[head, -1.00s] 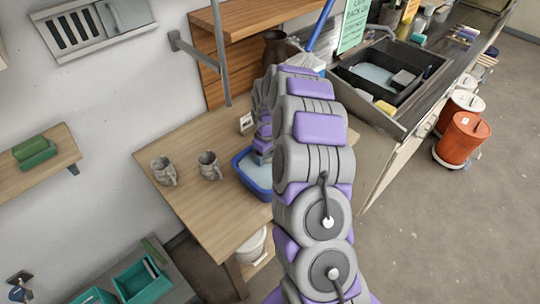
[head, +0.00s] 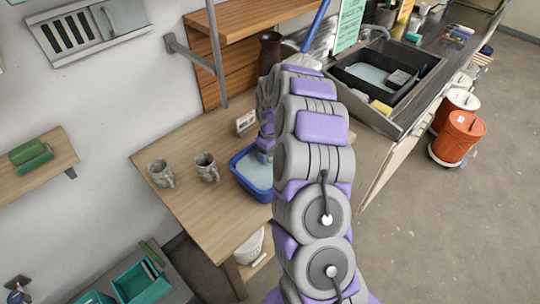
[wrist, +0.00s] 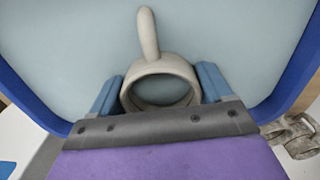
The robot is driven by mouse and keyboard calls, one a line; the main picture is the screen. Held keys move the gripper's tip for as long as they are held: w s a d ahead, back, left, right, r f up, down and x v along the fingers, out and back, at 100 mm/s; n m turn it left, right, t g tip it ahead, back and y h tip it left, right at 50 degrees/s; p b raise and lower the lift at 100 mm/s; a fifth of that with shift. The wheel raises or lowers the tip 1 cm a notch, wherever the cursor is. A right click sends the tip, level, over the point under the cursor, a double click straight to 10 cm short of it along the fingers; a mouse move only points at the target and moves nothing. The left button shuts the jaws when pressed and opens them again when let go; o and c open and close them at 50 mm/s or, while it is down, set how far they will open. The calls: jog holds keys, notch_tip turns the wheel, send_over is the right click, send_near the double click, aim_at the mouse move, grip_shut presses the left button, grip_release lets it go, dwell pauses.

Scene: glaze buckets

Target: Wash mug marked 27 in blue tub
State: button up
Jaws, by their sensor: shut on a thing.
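The blue tub (head: 243,186) stands on the wooden table with pale water in it, partly hidden by my arm. Its blue rim also shows in the wrist view (wrist: 300,75). In the wrist view my gripper (wrist: 160,95) has its blue fingers on both sides of a pale grey-beige mug (wrist: 150,62) and is shut on it. The mug is over or in the tub's water, its round opening toward me and its handle pointing up in the picture. I cannot tell how deep it is, and no number shows. In the head view the held mug is hidden.
Two grey patterned mugs (head: 160,173) (head: 207,167) stand on the table left of the tub. A small white card (head: 246,122) stands behind it. A dark sink (head: 385,75) is at the right, and a white bucket (head: 250,246) is below the table.

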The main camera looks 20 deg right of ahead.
notch_tip(320, 180, up, 9)
jog(key=p, duration=0.2)
jog(key=shift+f+p, duration=0.15)
jog(key=shift+p, duration=0.15)
dwell(2.4)
notch_tip(320, 180, up, 5)
jog(key=shift+f+p, duration=0.15)
jog(key=shift+p, duration=0.65)
